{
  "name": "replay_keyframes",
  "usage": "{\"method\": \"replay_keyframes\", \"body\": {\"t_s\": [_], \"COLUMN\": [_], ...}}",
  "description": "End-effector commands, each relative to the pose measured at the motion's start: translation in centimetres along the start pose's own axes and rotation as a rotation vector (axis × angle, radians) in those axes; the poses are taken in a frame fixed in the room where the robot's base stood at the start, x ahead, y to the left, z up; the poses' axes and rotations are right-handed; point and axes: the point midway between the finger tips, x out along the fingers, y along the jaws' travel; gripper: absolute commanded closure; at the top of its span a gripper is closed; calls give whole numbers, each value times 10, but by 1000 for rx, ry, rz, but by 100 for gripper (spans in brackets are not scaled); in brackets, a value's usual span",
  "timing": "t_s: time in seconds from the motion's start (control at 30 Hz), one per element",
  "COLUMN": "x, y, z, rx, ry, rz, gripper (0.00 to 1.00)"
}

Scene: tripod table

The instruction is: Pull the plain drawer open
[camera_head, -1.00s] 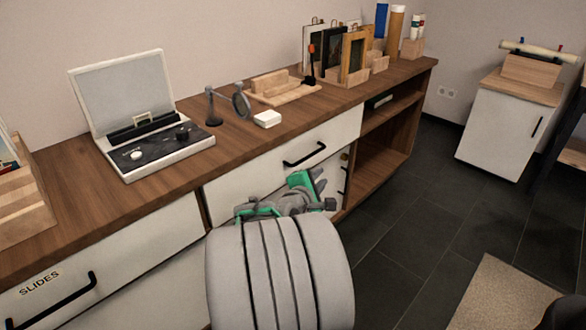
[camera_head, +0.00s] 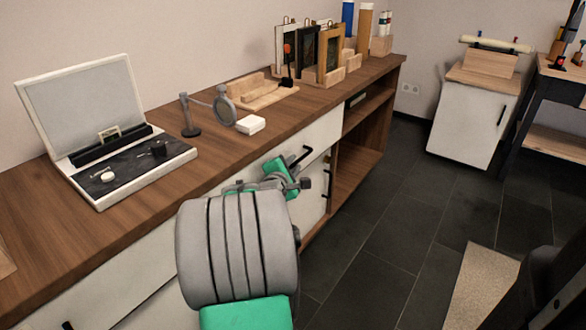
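The plain drawer (camera_head: 322,139) has a white unlabelled front below the wooden worktop, and it looks closed. Its black bar handle (camera_head: 304,155) shows only in part. My gripper (camera_head: 286,180), grey with green parts, is at the drawer front, at the left part of the handle, and hides some of it. I cannot tell whether it touches the handle, and its fingers are too small and overlapped to read as open or shut. My thick grey arm covers the front to the left of the gripper.
The worktop (camera_head: 136,213) holds a light box (camera_head: 140,165), a magnifier stand (camera_head: 190,118), a small white box (camera_head: 251,124) and wooden racks. Open shelves (camera_head: 362,150) lie right of the drawer. Dark floor (camera_head: 390,240) is clear, with a beige rug (camera_head: 478,285) at right.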

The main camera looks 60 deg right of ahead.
Motion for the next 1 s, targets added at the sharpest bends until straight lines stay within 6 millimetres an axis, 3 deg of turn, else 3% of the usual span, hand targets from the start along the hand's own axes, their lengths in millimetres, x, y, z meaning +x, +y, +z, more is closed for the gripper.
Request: {"method": "replay_keyframes", "body": {"t_s": [0.23,0.47,1.0], "x": [2,2,2], "y": [0,0,-1], "z": [2,2,2], "rx": [1,1,1], "ry": [-2,-3,-2], "rz": [-1,-2,-2], "gripper": [81,100,100]}}
